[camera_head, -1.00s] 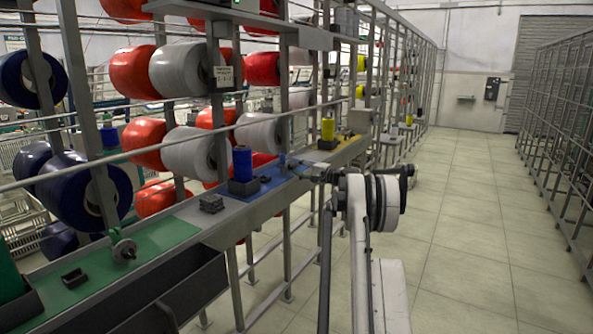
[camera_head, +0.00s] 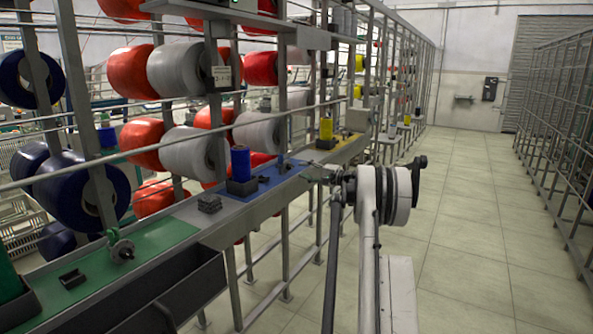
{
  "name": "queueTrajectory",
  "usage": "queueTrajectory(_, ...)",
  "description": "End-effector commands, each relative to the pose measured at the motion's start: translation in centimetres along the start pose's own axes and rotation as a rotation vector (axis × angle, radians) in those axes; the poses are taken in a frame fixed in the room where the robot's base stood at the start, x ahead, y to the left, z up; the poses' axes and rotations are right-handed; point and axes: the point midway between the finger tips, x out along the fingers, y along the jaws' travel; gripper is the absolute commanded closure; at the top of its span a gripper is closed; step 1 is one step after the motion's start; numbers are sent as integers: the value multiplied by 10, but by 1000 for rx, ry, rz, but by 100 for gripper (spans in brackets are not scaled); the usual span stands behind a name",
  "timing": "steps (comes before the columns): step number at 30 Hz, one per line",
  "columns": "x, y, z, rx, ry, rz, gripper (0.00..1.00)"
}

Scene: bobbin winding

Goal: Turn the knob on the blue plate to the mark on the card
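The blue plate (camera_head: 262,186) lies on the long shelf left of my arm. A blue bobbin (camera_head: 240,163) stands in a dark holder on its left part. A small dark upright part (camera_head: 281,165) stands toward its right end; I cannot tell whether this is the knob. A small white card (camera_head: 221,76) hangs on the rack post above; its mark is too small to read. My gripper (camera_head: 312,178) is at the shelf's front edge, right of the blue plate, small and partly hidden by my wrist. I cannot see its fingers clearly.
A green plate (camera_head: 150,240) with a small wheel (camera_head: 122,247) lies nearer on the shelf, and a yellow plate (camera_head: 340,146) with a yellow bobbin (camera_head: 326,130) farther along. Rack posts and rails stand close behind. The tiled aisle (camera_head: 460,220) at right is clear.

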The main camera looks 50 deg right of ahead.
Motion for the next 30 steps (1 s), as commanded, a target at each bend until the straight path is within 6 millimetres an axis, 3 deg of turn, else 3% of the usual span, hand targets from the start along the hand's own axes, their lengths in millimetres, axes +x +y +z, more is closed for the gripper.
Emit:
queueTrajectory(6, -42, 0, 0, 0, 1, 0, 73)
queueTrajectory(12, -64, 0, 0, 0, 0, 0, 73)
queueTrajectory(30, -69, 0, 1, 0, -1, 0, 73)
